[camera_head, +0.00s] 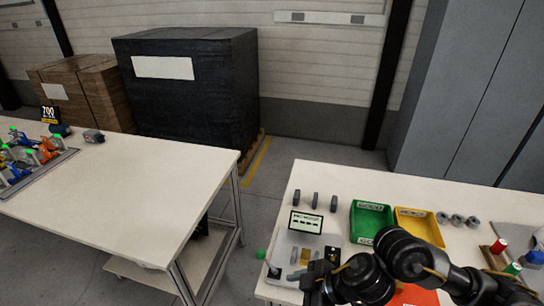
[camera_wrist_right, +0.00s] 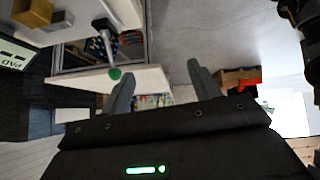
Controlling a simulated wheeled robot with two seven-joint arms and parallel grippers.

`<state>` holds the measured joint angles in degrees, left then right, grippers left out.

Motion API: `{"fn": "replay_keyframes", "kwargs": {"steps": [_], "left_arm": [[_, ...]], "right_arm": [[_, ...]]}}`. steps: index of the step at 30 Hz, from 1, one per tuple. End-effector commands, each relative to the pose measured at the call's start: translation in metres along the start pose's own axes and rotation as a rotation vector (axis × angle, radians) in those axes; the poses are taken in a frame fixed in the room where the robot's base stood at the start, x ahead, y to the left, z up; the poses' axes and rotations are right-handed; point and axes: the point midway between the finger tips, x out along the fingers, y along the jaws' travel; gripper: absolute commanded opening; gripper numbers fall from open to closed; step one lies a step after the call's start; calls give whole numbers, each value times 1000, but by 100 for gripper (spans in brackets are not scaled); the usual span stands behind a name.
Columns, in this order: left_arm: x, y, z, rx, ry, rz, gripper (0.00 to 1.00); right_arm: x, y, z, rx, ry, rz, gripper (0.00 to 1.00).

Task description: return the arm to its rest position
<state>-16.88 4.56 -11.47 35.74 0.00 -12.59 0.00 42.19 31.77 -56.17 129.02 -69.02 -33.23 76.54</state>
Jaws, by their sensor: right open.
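My right arm (camera_head: 385,270) is black and reaches in from the lower right, over the front part of the right table (camera_head: 333,178). Its gripper end lies toward the left, near the table's front edge, and its fingers are hard to make out in the head view. In the right wrist view my right gripper (camera_wrist_right: 160,70) has its two grey fingers spread wide, with nothing between them. My left arm and gripper are not in view.
A small display (camera_head: 306,222), a green tray (camera_head: 371,222) and a yellow tray (camera_head: 420,226) stand by my right arm. A green ball (camera_head: 260,254) on a rod stands at the table's left edge. The left table (camera_head: 130,190) holds a rack of coloured parts.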

Motion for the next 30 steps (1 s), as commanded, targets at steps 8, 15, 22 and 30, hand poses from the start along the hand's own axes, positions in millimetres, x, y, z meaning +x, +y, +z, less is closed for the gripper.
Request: {"fn": "replay_keyframes", "kwargs": {"steps": [8, 15, 22, 30], "left_arm": [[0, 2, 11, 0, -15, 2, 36], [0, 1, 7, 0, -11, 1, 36], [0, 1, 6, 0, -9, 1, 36], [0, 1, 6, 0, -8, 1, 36]], "right_arm": [[8, -4, -47, 130, 253, 211, 62], [-18, 16, 22, 495, 161, 533, 62], [-45, -27, 142, 811, -157, 620, 62], [-72, -97, 222, 1018, -418, 576, 62]]}}
